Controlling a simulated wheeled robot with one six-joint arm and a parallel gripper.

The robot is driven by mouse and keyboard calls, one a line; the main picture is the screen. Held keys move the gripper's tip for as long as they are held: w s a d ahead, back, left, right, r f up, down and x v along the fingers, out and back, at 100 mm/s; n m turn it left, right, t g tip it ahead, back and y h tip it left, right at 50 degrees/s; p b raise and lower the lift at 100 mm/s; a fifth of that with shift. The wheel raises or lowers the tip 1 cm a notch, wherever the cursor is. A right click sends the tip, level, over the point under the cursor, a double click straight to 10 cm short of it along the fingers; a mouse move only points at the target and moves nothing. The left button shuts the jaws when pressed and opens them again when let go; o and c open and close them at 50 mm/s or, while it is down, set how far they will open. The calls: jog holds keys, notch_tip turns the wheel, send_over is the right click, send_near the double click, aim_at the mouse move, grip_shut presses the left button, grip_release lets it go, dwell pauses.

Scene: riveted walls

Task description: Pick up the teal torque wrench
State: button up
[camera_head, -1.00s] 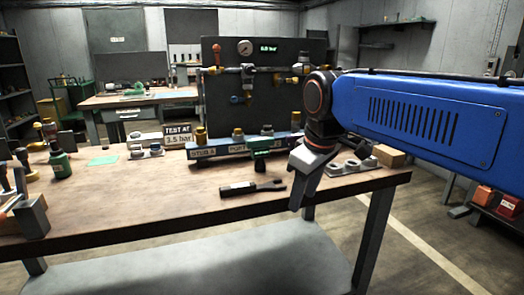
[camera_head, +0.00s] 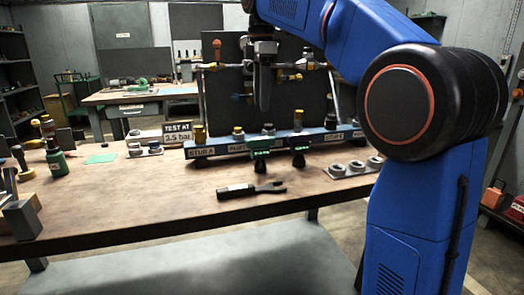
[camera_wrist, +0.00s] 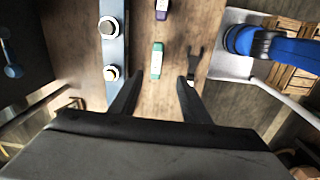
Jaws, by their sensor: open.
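My gripper (camera_head: 262,103) points down, open and empty, above the back half of the bench. In the wrist view its two fingers (camera_wrist: 158,98) stand apart, with bare wood between. A teal-green tool with a small lit display (camera_head: 260,146) stands in front of the rail; it also shows in the wrist view (camera_wrist: 157,61), just beyond the fingertips. A black open-ended wrench (camera_head: 250,189) lies on the bench nearer the front; in the wrist view its forked end (camera_wrist: 194,62) is beside the right finger, which hides part of it.
A purple tool with a display (camera_head: 299,151) stands right of the green one. Behind them runs a blue rail (camera_head: 225,149) with fittings, before a dark gauge panel (camera_head: 225,95). A ringed holder (camera_head: 353,168) lies at right, a green bottle (camera_head: 56,160) at left. The bench's front middle is clear.

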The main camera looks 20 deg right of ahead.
aim_at(260, 150)
jog(key=f, duration=1.1)
jog(key=w+f, duration=0.1)
jog(key=f, duration=0.5)
grip_shut()
dwell(1.3)
